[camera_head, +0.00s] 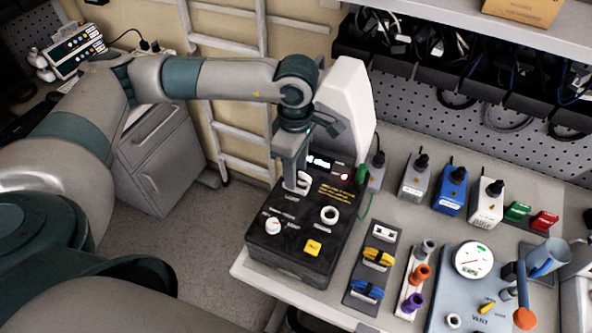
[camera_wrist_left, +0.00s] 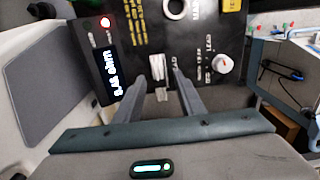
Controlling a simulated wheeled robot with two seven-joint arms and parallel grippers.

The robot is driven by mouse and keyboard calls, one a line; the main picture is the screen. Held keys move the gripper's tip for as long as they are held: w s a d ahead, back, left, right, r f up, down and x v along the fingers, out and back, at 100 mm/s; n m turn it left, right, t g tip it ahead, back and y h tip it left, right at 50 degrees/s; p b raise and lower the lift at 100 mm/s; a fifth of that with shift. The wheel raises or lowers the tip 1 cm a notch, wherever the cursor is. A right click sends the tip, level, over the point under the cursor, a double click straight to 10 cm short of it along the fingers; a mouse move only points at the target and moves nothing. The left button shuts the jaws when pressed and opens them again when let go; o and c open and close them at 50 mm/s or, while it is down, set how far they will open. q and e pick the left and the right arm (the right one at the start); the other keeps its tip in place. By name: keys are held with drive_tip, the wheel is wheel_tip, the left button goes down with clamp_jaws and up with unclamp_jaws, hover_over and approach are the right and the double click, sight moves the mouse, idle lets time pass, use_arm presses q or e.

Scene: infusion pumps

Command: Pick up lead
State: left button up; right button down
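A black test box (camera_head: 290,256) stands on the bench with knobs, a yellow button and a small lit display. A pale plug-like piece (camera_head: 304,181) sits near the box's far left edge, possibly the lead. My left gripper (camera_head: 296,186) points down at this piece. In the left wrist view its fingers (camera_wrist_left: 165,82) are apart, one on each side of the piece; whether they touch it is unclear. A green lead (camera_head: 362,174) with a green cable is at the box's far right edge. My right gripper is out of view.
A white upright housing (camera_head: 346,105) stands behind the box. To the right are a yellow and blue connector panel (camera_head: 377,260), a gauge panel (camera_head: 474,258) and a blue block (camera_head: 452,190). A ladder (camera_head: 236,130) and a grey cabinet (camera_head: 160,160) stand at the left.

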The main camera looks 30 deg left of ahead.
use_arm(q)
drive_tip(key=shift+f, duration=0.5)
clamp_jaws()
